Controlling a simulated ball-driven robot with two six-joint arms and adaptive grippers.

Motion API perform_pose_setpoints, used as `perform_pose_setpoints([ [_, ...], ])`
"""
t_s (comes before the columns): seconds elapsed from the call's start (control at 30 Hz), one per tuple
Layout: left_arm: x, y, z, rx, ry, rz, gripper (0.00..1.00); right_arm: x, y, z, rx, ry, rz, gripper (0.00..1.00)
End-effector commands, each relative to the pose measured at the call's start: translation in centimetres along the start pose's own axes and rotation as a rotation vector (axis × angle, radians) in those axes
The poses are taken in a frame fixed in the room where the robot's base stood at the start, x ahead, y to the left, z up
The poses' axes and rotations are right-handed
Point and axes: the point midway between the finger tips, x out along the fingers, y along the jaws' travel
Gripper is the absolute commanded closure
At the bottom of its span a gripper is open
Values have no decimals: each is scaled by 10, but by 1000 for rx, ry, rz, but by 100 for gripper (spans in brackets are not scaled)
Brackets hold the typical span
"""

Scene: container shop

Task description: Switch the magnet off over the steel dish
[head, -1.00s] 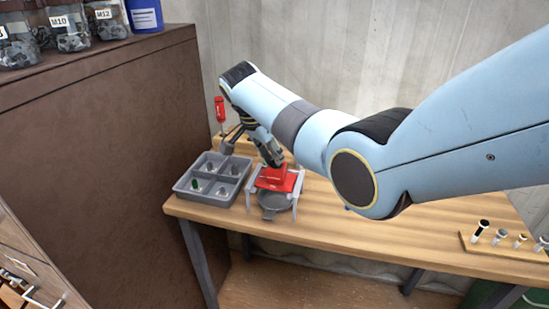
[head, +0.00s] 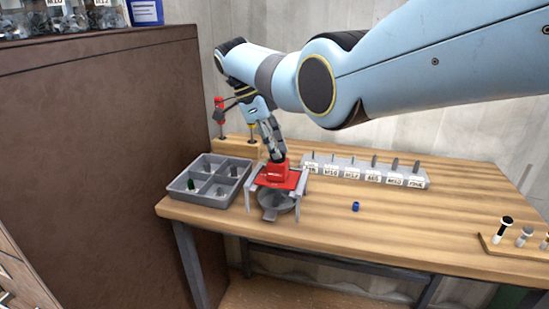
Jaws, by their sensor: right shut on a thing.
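The red magnet (head: 278,172) sits at the top of a small grey stand (head: 251,193), above the steel dish (head: 272,201). The dish is round and grey, with a tab towards the table's front edge. My right gripper (head: 276,154) comes down from above and is shut on the top of the red magnet. The fingers hide part of it, and its switch position cannot be made out. Whether anything lies in the dish is too small to tell. My left gripper is not in view.
A grey divided tray (head: 183,195) with small parts stands left of the stand. A labelled row of pins (head: 366,173) lies behind right. A small blue piece (head: 355,206) lies on the open table. A wooden rack (head: 497,248) is at far right. A brown cabinet (head: 100,150) borders the left.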

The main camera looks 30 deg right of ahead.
Motion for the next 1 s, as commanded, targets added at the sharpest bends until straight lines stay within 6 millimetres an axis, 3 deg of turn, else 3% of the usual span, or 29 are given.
perform_pose_setpoints([
  [0.3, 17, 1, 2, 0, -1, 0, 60, 1, -1, 0, 109, 0, 46, 100],
  [0.83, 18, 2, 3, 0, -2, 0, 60, 0, -1, 0, 129, -1, 55, 100],
  [0.87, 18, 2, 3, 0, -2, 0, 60, 0, -1, 0, 129, -1, 55, 89],
  [1.0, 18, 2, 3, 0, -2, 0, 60, 0, -1, 0, 129, -1, 54, 70],
])
